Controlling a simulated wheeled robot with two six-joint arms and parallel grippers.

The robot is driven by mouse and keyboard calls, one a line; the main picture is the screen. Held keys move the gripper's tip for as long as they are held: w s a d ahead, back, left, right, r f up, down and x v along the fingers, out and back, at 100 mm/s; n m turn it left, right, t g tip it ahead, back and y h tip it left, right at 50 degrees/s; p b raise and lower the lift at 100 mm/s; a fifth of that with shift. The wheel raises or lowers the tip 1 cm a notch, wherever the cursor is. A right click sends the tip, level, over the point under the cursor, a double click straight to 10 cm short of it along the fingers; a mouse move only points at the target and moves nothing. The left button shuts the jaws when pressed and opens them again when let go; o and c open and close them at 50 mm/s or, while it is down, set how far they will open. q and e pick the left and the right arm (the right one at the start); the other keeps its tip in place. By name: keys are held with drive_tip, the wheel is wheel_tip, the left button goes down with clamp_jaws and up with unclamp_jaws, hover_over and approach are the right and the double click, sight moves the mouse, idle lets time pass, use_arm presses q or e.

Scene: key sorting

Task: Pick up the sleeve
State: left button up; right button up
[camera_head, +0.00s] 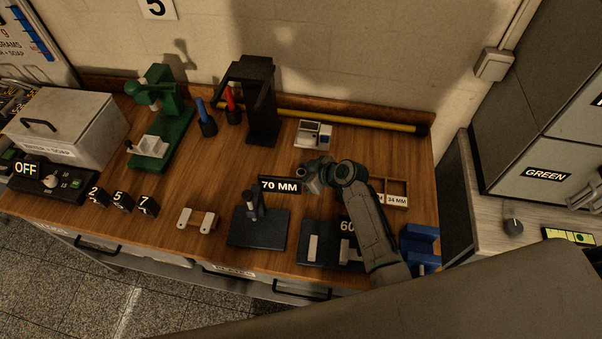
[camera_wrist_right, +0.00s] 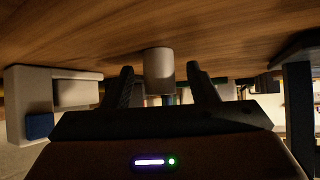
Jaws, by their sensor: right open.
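A short, plain grey cylinder, which I take to be the sleeve (camera_wrist_right: 159,70), stands on the wooden table in the right wrist view, where the table appears at the top. My right gripper (camera_wrist_right: 160,82) is open, with one finger on each side of the cylinder and a small gap at both sides. In the head view the right gripper (camera_head: 313,182) is low over the table, just right of the "70 MM" sign (camera_head: 279,186). I cannot make out the sleeve there; the gripper and wrist may hide it. My left gripper is not in view.
A white device with a blue part (camera_head: 313,134) stands behind the gripper. A wooden divided tray (camera_head: 397,187) lies to the right. A dark stand with a post (camera_head: 257,230) and a "60" fixture (camera_head: 318,246) are in front. A yellow bar (camera_head: 350,119) runs along the back.

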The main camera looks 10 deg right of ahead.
drive_tip(key=c, duration=1.1)
drive_tip(key=shift+r, duration=0.1)
